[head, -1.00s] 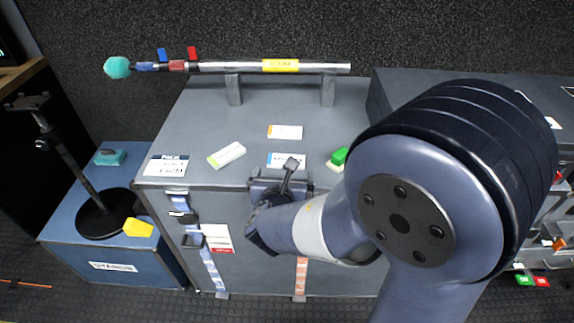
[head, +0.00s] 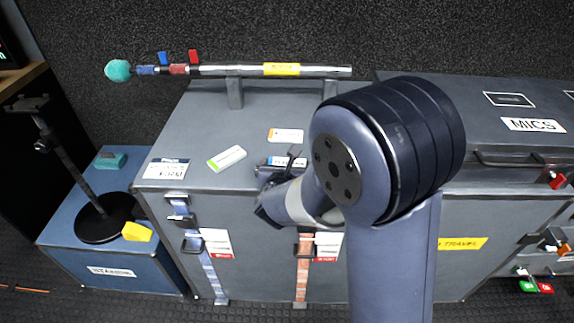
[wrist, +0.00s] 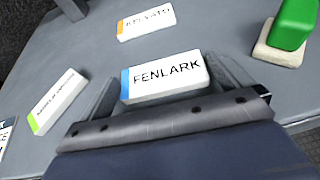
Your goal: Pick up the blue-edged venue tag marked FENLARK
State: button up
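The white FENLARK tag (wrist: 164,77) with a blue left edge lies flat on the grey case top in the wrist view. It also shows in the head view (head: 279,161), partly hidden by my gripper (head: 292,160). In the wrist view my gripper (wrist: 166,72) is open, with one finger past each short end of the tag. Small gaps seem to show between the fingers and the tag. The tag's near side is close to the gripper body.
An orange-edged tag (head: 286,135) lies behind it and a green-edged tag (head: 227,158) to the left. A green block on a pale base (wrist: 285,35) stands at the right. A microphone pole (head: 225,70) rests on supports at the back.

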jog(key=c, duration=0.6)
jog(key=shift+r, duration=0.1)
jog(key=shift+c, duration=0.2)
